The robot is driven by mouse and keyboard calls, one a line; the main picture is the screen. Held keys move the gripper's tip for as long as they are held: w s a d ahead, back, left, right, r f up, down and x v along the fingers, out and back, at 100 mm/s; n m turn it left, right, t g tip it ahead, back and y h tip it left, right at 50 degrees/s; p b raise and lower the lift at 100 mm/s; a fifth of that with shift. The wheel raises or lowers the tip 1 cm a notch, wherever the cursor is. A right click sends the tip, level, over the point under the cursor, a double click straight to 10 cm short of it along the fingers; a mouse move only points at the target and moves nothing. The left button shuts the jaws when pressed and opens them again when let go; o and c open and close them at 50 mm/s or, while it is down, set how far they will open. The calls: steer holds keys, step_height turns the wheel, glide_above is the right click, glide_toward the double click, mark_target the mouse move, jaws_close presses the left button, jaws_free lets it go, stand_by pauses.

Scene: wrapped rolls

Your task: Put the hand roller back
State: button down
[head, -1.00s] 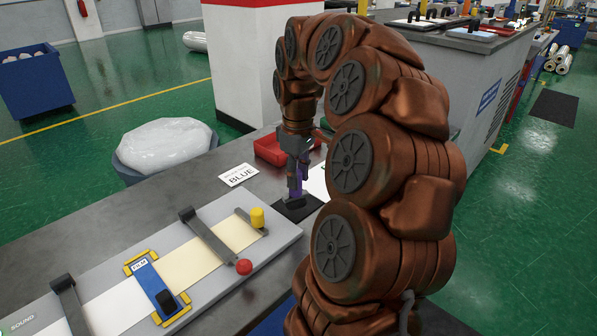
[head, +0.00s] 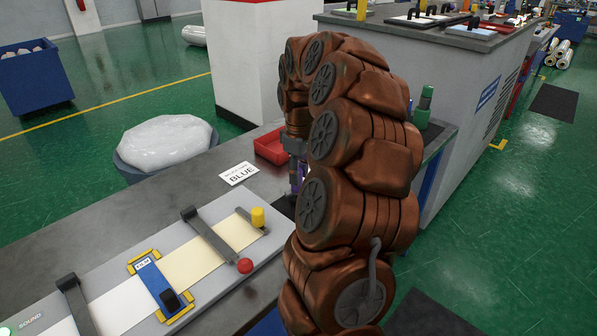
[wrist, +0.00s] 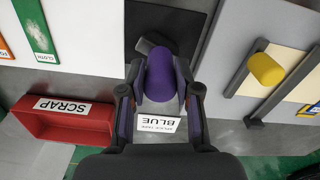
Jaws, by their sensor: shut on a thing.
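The hand roller shows in the wrist view as a purple handle (wrist: 161,76) with a dark grey head beyond it. My gripper (wrist: 160,97) is shut on the purple handle, one finger on each side. The roller is over or on a dark square pad (wrist: 172,22); I cannot tell if it touches. In the head view my gripper (head: 296,172) is upright above the bench near the pad (head: 284,206), largely hidden by my arm. A bit of purple shows there, and the roller's head is hidden.
A red scrap tray (wrist: 66,122) and a BLUE label card (wrist: 166,125) lie near my gripper. A splicing board (head: 215,247) with a yellow knob (head: 257,217) and a red knob (head: 245,265) lies to the left in the head view. Bare bench lies between card and board.

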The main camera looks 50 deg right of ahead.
steer(key=shift+f, duration=0.15)
steer(key=shift+f, duration=0.15)
steer(key=c, duration=0.8)
jaws_free()
steer(key=shift+r+b, duration=0.95)
steer(key=shift+r, duration=5.2)
